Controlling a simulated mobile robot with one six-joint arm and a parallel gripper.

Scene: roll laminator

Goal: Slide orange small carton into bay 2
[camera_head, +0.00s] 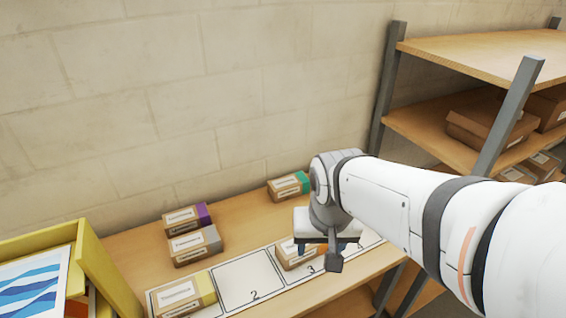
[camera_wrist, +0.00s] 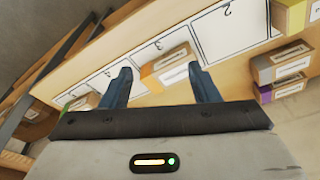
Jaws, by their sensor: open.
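The orange-ended small carton (camera_head: 289,259) lies on the numbered strip at bay 3, beside the border with bay 2. The wrist view shows this brown carton (camera_wrist: 170,66) between my fingertips in the picture, its orange end towards me. My gripper (camera_wrist: 160,71) is open, with one finger on each side of the carton and the right finger close to it. I cannot tell whether they touch. In the head view my gripper (camera_head: 325,250) hides part of the carton and bay 3. Bay 2 (camera_head: 247,278) is empty, left of the carton; its outline also shows in the wrist view (camera_wrist: 235,38).
A yellow-ended carton (camera_head: 183,294) lies in bay 1. Grey-ended (camera_head: 194,246), purple-ended (camera_head: 186,218) and green-ended (camera_head: 287,187) cartons lie behind the strip. A yellow-sided box (camera_head: 105,265) stands at left, a shelf rack (camera_head: 470,105) at right.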

